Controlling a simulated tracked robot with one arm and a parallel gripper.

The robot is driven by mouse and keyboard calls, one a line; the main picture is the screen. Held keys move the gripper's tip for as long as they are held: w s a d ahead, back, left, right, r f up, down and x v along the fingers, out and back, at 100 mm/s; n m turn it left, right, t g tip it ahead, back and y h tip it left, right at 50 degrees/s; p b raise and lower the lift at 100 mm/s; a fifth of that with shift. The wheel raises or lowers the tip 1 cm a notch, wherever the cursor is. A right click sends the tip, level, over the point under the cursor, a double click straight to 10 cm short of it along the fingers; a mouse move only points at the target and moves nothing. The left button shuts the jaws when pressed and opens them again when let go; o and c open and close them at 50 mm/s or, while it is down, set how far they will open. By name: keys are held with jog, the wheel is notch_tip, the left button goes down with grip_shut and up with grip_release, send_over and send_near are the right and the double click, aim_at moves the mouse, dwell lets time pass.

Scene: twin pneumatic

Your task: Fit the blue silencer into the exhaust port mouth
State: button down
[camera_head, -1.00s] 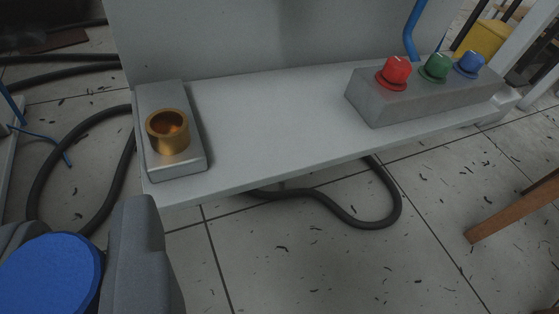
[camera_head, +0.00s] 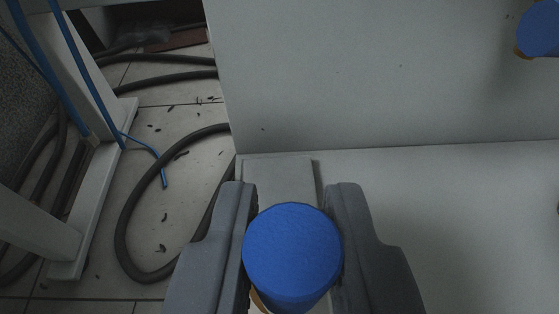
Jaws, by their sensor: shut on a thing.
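The blue silencer (camera_head: 292,250) is held between the two grey fingers of my gripper (camera_head: 292,205), its round blue end facing the camera. My gripper is shut on it, over the pale grey block (camera_head: 278,178) on the shelf. A sliver of brass (camera_head: 258,301) shows below the left of the silencer. I cannot tell whether it is the exhaust port's rim or the silencer's own fitting. The port mouth is otherwise hidden, so I cannot see whether the silencer touches or enters it.
An upright grey panel (camera_head: 350,80) stands behind the shelf (camera_head: 440,215). Another blue part with a brass end (camera_head: 537,28) is at the top right on the panel. Black hoses (camera_head: 125,220) and blue tubes (camera_head: 75,75) lie to the left. The shelf to the right is clear.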

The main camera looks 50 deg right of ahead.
aim_at(286, 265)
jog(key=shift+w+d, duration=0.25)
jog(key=shift+d, duration=0.1)
jog(key=shift+w+d+f, duration=0.1)
jog(key=shift+f, duration=0.3)
jog(key=shift+f+b, duration=0.75)
jog(key=shift+f, duration=0.65)
jog(key=shift+f, duration=0.1)
jog(key=c, duration=1.3)
grip_release()
